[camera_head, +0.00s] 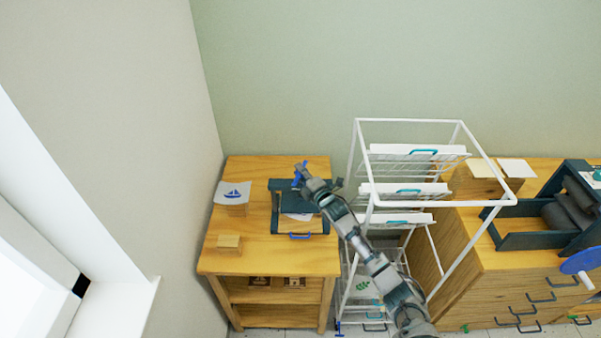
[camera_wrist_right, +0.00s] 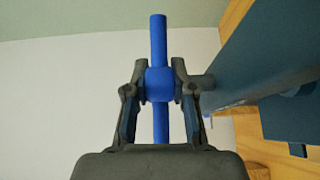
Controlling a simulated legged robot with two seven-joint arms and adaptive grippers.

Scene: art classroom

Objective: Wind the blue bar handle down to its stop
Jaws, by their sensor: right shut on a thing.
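The blue bar handle (camera_head: 298,170) stands at the back of a dark blue-grey press (camera_head: 277,184) on the small wooden table. In the right wrist view the blue bar (camera_wrist_right: 158,36) runs up and down through a thicker blue hub (camera_wrist_right: 159,84), with a dark shaft (camera_wrist_right: 199,83) leading right to the machine body (camera_wrist_right: 255,60). My right gripper (camera_wrist_right: 160,88) has its two fingers on either side of the hub and is shut on it. In the head view my right gripper (camera_head: 303,178) covers part of the handle. My left gripper is out of view.
A card with a blue boat (camera_head: 232,191) and a wooden block (camera_head: 229,243) are on the table's left side. A white wire rack (camera_head: 357,150) with trays stands close on the right, beside my arm. A wall is close on the left.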

